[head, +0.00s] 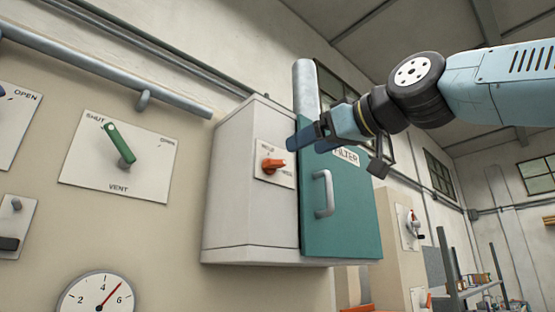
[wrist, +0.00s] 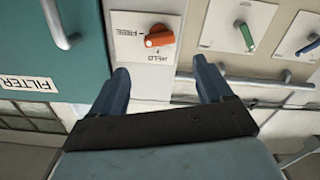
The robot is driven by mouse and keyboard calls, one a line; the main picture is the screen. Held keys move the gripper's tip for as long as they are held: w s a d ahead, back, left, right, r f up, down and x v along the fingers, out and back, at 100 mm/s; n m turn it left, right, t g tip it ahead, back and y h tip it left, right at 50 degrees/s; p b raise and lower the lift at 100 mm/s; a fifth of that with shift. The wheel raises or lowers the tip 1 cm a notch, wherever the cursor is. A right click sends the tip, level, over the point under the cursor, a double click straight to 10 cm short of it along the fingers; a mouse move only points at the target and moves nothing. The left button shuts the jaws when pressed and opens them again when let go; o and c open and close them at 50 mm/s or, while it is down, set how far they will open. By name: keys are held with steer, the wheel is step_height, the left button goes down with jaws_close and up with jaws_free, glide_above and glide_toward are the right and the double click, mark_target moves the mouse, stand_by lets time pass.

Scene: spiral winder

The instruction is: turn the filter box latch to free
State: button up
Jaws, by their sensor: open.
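The filter box latch is an orange knob (head: 274,166) on a white plate on the pale side of the filter box (head: 235,190). It also shows in the wrist view (wrist: 160,37), with a white dot on its lower-left end. The plate (wrist: 128,48) reads FREE to the left and HELD below in the wrist view; I cannot tell exactly which mark the knob points at. My gripper (wrist: 160,68) is open and empty, its fingers apart and short of the knob. In the head view my gripper (head: 304,138) is up and right of the knob, in front of the box.
The box's teal door (head: 345,225) carries a FILTER label and a grey handle (head: 323,194). Left are a green vent lever (head: 120,145) and a pressure gauge (head: 97,295). A grey pipe (head: 100,68) crosses the wall above. More switches and shelves stand at the right.

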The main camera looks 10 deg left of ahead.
mark_target(273, 165)
steer(key=x, duration=0.9)
steer(key=shift+w+a, duration=0.2)
steer(key=shift+w, duration=0.05)
